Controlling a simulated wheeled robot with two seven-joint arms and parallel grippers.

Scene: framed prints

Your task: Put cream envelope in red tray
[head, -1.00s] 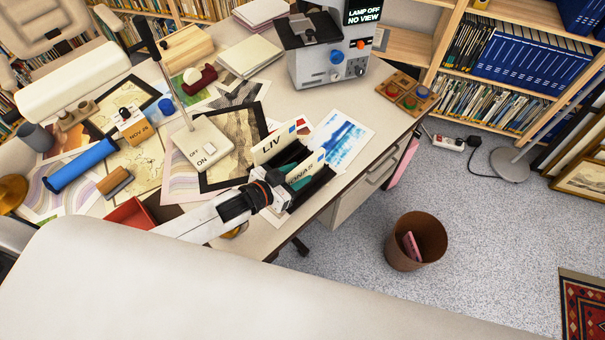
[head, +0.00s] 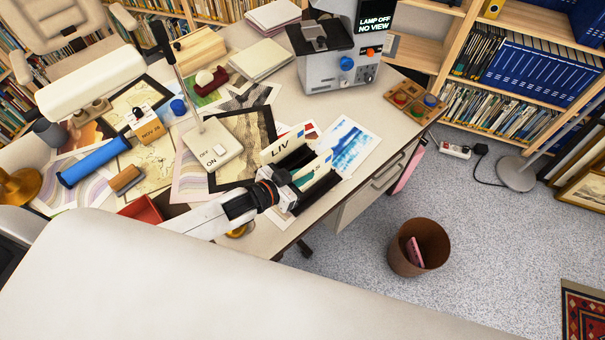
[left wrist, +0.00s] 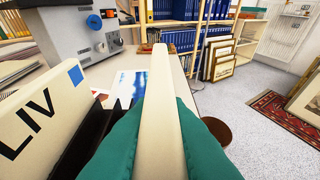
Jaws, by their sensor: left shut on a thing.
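A cream envelope (head: 314,172) stands in or just above a black sorter (head: 322,190) near the desk's front edge. My left gripper (head: 280,188) is shut on it. In the left wrist view the envelope (left wrist: 165,110) is edge-on between two green fingers. A cream card marked LIV (head: 282,147), with a blue corner square, stands beside it; it also shows in the left wrist view (left wrist: 40,120). The envelope's lower edge is hidden. The red tray (head: 140,210) lies left of my gripper, partly hidden by my left forearm. My right gripper is not in view.
A lamp base with an ON/OFF switch (head: 212,145) stands between the tray and sorter. A blue roll (head: 93,162) and a tan block (head: 126,178) lie left. Prints cover much of the desk. A brown bin (head: 418,247) stands on the floor.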

